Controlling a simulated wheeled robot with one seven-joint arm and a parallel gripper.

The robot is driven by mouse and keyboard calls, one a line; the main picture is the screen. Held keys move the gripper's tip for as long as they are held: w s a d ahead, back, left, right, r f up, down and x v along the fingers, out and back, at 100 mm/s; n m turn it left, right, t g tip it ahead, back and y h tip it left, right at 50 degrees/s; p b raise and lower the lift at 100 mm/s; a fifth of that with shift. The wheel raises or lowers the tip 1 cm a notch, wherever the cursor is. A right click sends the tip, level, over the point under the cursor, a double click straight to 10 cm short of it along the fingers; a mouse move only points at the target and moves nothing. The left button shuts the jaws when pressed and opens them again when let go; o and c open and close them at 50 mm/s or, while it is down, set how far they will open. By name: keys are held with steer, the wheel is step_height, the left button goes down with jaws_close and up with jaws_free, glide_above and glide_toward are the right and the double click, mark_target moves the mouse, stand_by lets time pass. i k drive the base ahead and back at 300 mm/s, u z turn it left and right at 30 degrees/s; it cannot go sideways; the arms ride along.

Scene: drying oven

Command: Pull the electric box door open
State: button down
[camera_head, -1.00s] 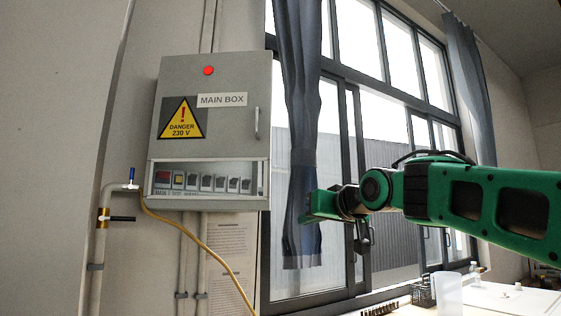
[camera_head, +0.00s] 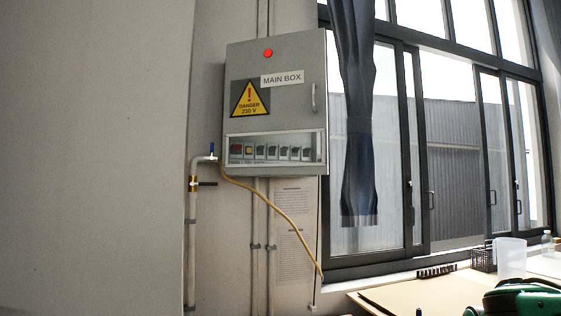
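The grey electric box (camera_head: 290,110) hangs on the wall, left of the window. Its door carries a red round light (camera_head: 267,53), a "MAIN BOX" label and a yellow danger sign (camera_head: 250,98). The door looks shut. A slim vertical handle (camera_head: 314,97) sits near the door's right edge. A clear panel low on the box shows a row of switches (camera_head: 270,152).
A dark curtain (camera_head: 358,130) hangs just right of the box, before the window. Pipes and a yellow cable (camera_head: 270,212) run below it. A table (camera_head: 400,295) at the lower right bears a dark rack (camera_head: 482,258) and a white container (camera_head: 511,258). The left wall is bare.

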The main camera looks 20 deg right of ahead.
mark_target(276, 85)
steer(key=u, duration=2.05)
steer(key=k, duration=1.15)
steer(key=z, duration=2.1)
steer(key=i, duration=1)
steer(key=u, duration=0.05)
